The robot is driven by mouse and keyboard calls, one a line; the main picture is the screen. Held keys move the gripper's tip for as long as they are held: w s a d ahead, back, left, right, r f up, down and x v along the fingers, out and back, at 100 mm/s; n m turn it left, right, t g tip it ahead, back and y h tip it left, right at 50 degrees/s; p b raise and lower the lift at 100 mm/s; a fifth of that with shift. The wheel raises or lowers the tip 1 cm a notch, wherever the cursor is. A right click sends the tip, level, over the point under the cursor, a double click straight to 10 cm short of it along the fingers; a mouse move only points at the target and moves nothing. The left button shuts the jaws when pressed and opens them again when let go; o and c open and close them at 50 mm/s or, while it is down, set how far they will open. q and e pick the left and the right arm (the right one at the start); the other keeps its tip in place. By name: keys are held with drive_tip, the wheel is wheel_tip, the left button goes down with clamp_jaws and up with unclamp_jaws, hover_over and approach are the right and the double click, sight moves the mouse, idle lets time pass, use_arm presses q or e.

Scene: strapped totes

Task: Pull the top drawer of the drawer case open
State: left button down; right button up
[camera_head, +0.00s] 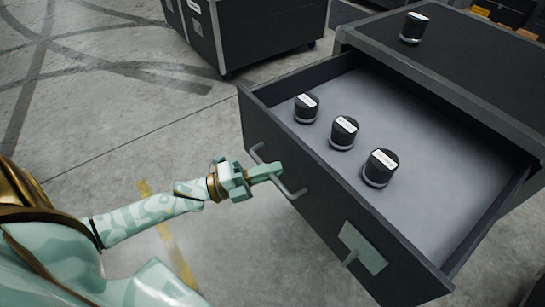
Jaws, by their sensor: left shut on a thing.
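The drawer case (470,58) is dark with grey edges and stands at the right. Its top drawer (455,155) is pulled well out and shows a grey floor. A grey bar handle (297,193) is on the drawer front. My left gripper (274,170) is shut on the handle. Inside the drawer, near its front, stand three black cylinders with white labels: one (306,108), a second (343,133) and a third (380,168). My right gripper is not in view.
Another black cylinder (414,28) stands on top of the case. A pale plate (362,248) is fixed to the drawer front. A dark wheeled case (262,35) stands at the back. The concrete floor at the left is clear.

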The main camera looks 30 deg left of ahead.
use_arm(q)
drive_tip(key=shift+f, duration=0.1)
drive_tip(key=c, duration=1.8)
unclamp_jaws()
drive_tip(key=shift+o, duration=0.2)
drive_tip(key=p+v, duration=0.1)
drive_tip(key=v, duration=1.5)
drive_tip(key=shift+s+a+f, duration=0.1)
drive_tip(key=shift+s, duration=0.05)
